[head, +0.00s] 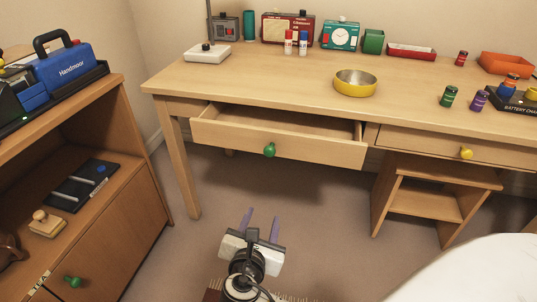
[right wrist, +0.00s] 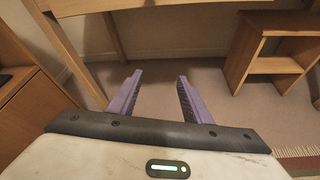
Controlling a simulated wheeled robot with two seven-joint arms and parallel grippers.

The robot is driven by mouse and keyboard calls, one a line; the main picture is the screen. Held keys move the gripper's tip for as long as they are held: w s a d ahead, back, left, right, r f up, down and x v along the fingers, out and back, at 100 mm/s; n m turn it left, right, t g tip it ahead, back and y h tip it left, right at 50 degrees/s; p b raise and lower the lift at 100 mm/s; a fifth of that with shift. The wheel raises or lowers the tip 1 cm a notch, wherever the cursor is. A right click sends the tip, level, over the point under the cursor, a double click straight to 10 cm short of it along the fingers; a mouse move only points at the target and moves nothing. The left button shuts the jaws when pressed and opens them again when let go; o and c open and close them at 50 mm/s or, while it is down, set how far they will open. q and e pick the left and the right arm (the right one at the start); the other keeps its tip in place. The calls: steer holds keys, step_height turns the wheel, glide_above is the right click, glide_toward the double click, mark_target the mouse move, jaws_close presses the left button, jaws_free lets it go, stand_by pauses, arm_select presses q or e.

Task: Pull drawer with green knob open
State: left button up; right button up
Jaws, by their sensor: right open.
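The drawer with the green knob (head: 220,136) is pulled partway out from under the desk, at the middle left in the head view. Its empty-looking interior shows behind the front panel. The green knob (head: 269,150) sits at the centre of that panel. My right gripper (head: 260,224) is below the knob in the head view, apart from it. Its two purple fingers are spread with nothing between them. The right wrist view also shows this gripper (right wrist: 158,90) open and empty over the floor. My left gripper is not in view.
A second drawer with a yellow knob (head: 466,153) is shut at the right. A wooden step stool (head: 430,200) stands below it. A cabinet (head: 120,215) at the left has another green knob (head: 72,281) on its door. A yellow bowl (head: 355,88) stands on the desk (head: 250,85).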

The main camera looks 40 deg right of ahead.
mark_target(269, 155)
steer(key=w+d+r+n+t+h, duration=0.1)
steer(key=w+r+n+t+h, duration=0.25)
steer(key=r, duration=0.55)
steer(key=shift+n+g+h, duration=0.35)
steer(key=shift+n+g, duration=0.2)
steer(key=shift+g, duration=0.4)
steer(key=b+x, duration=0.2)
steer(key=x, duration=0.7)
steer(key=shift+w+d+r, duration=0.2)
steer(key=shift+d, duration=0.15)
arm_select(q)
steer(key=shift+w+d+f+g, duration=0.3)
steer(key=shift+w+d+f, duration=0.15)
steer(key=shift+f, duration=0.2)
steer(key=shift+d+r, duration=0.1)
arm_select(e)
jaws_close()
